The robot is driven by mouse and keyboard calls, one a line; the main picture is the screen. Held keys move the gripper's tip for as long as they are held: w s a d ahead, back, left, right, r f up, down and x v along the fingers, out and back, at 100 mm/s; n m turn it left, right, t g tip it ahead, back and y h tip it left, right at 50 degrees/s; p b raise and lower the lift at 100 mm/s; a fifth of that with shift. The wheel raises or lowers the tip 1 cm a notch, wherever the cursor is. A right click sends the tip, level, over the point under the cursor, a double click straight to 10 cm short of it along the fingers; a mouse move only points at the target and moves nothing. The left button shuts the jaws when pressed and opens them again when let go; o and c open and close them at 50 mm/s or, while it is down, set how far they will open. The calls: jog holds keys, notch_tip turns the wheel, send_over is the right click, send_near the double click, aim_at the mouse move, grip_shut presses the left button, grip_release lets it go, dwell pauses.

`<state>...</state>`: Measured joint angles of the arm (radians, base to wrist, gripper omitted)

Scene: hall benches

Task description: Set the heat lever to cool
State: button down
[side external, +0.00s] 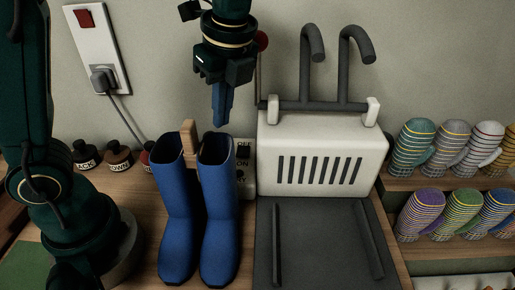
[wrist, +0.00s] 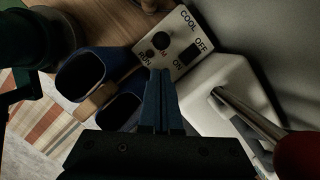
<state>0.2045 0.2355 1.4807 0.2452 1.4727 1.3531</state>
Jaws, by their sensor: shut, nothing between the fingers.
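A lever with a red ball end (side external: 262,41) stands up beside the white dryer, just right of my gripper; its metal rod (wrist: 245,110) and red ball (wrist: 299,154) show at the right of the wrist view. A pale control panel (wrist: 180,28) carries the words COOL, OFF and ON, a black round knob (wrist: 161,40) and a dark switch. In the side view it is mostly hidden behind the boots. My gripper (side external: 220,122) points down above the boots, shut and empty. Its blue fingers (wrist: 160,76) cover part of the panel in the wrist view.
Blue boots (side external: 181,210) stand below my gripper with a wooden piece between them. The white dryer (side external: 285,142) has two dark hooked pipes on top. The dark tray (side external: 320,225) is clear.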

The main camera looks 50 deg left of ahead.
jog(key=shift+x, duration=3.1)
jog(key=shift+w+a, duration=0.1)
jog(key=shift+w+a+r, duration=0.6)
jog(key=shift+w+a, duration=0.2)
jog(key=shift+a, duration=0.1)
jog(key=shift+r, duration=0.1)
jog(key=shift+r, duration=0.7)
jog(key=shift+d+r, duration=0.1)
jog(key=shift+r, duration=0.05)
